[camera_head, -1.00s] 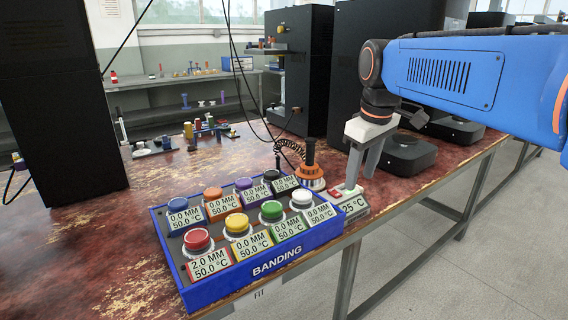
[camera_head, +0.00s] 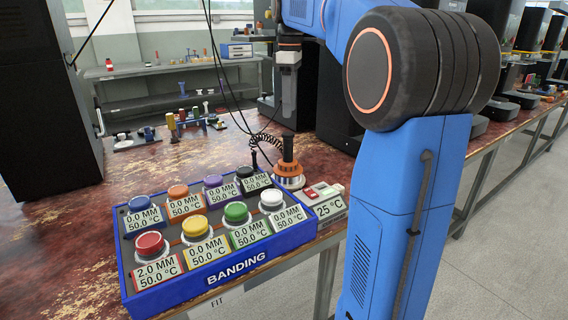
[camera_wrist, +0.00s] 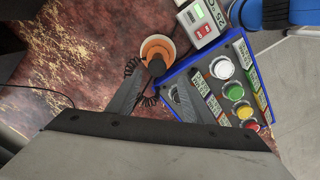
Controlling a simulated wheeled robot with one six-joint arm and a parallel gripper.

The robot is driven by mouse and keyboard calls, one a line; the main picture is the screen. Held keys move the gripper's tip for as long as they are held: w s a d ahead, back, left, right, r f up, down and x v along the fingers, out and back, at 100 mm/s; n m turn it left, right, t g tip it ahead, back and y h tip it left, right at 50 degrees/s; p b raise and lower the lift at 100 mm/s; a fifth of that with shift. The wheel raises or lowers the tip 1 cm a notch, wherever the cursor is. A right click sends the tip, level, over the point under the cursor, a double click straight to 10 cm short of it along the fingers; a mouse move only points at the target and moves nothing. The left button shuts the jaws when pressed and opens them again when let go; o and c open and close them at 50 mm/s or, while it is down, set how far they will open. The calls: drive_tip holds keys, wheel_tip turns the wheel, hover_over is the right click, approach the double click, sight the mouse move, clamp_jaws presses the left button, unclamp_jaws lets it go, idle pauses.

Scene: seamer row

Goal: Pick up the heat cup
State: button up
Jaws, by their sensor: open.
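The heat cup appears to be the orange and silver cup with a black upright handle (camera_head: 289,170) and a coiled black cord, standing on the table behind the banding box's right end. In the wrist view the cup (camera_wrist: 157,46) shows as an orange ring beyond the fingers, with the dark handle partly between them. My gripper (camera_head: 288,126) points down over the handle, seen nearly edge-on. In the wrist view my gripper (camera_wrist: 155,72) is open around or just above the handle top; I cannot tell which. I see no grip on it.
A blue BANDING box (camera_head: 232,262) with several coloured knobs stands in front of the cup. A small 25 °C display unit (camera_head: 328,206) sits close at the cup's right. Dark machines stand behind.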

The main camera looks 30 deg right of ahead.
sight(289, 134)
wheel_tip(289, 134, down, 10)
drive_tip(key=shift+w+f, duration=0.2)
drive_tip(key=shift+f, duration=1.15)
drive_tip(key=shift+w+f, duration=0.15)
drive_tip(key=shift+f, duration=1.15)
clamp_jaws()
